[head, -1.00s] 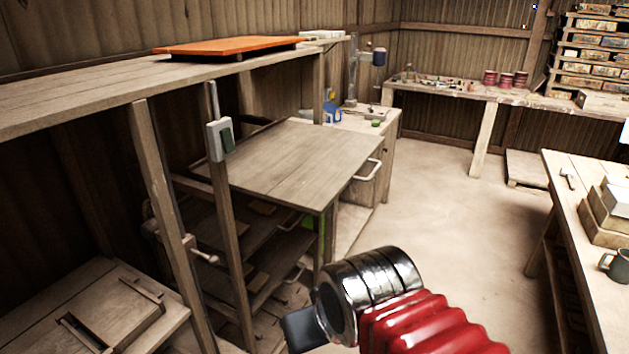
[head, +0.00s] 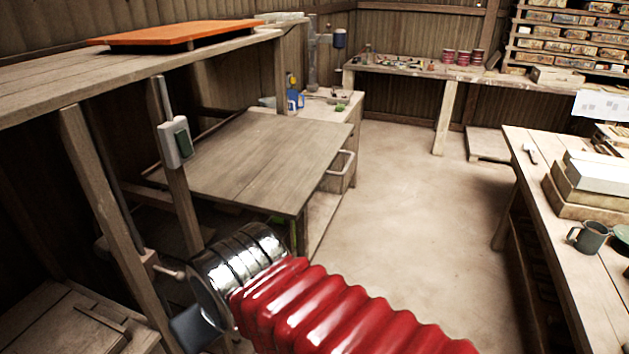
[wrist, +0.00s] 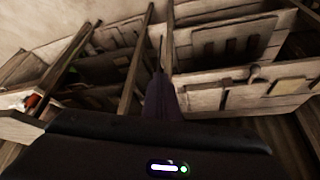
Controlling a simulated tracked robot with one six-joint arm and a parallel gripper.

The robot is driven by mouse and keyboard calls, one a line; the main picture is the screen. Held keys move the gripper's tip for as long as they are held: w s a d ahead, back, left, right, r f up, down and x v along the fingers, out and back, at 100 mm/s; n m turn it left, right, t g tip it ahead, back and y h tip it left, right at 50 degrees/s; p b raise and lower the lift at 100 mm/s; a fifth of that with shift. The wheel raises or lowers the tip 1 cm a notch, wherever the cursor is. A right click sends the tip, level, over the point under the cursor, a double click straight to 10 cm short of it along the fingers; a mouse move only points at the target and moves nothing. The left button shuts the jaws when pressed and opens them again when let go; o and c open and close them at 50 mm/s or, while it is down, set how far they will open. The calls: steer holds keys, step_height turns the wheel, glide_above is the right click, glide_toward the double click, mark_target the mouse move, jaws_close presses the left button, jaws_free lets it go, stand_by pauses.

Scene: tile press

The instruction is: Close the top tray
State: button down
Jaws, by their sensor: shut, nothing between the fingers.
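The top tray (head: 255,160) is a wide grey-brown wooden board in the head view. It sticks out to the right from a wooden rack, below the long shelf. A pale handle (head: 344,172) is on its right side. My gripper shows in the wrist view as a dark, narrow, shut tip (wrist: 161,80) with nothing in it. In the head view my arm crosses the lower middle, with only a dark part of its end at the lower left. My gripper is apart from the tray's handle. The lower trays are mostly hidden by my arm.
An upright post with a switch box (head: 175,143) stands in front of the tray's left side. An orange board (head: 175,34) lies on the shelf above. A workbench (head: 560,200) with a mug (head: 590,237) stands at right. The floor (head: 400,220) between is clear.

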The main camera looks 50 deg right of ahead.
stand_by(0.3)
steer(key=w+d+r+m+g+y, duration=0.1)
steer(key=w+d+r+m, duration=0.25)
steer(key=d, duration=0.45)
steer(key=w+d+r+m+y, duration=0.1)
steer(key=w+d+r+m, duration=0.15)
steer(key=d+m, duration=0.35)
steer(key=s+d+r+t+h, duration=0.1)
steer(key=s+d+r, duration=0.1)
steer(key=d, duration=0.5)
steer(key=s+d+r+m+h, duration=0.1)
steer(key=s+d+r, duration=0.2)
steer(key=d, duration=0.4)
steer(key=s+d+r+m+t+h, duration=0.1)
steer(key=s+d+r+h, duration=0.1)
steer(key=d, duration=0.5)
steer(key=shift+s+r+t, duration=0.3)
steer(key=shift+r, duration=0.6)
steer(key=shift+f+m, duration=0.1)
steer(key=shift+m, duration=0.15)
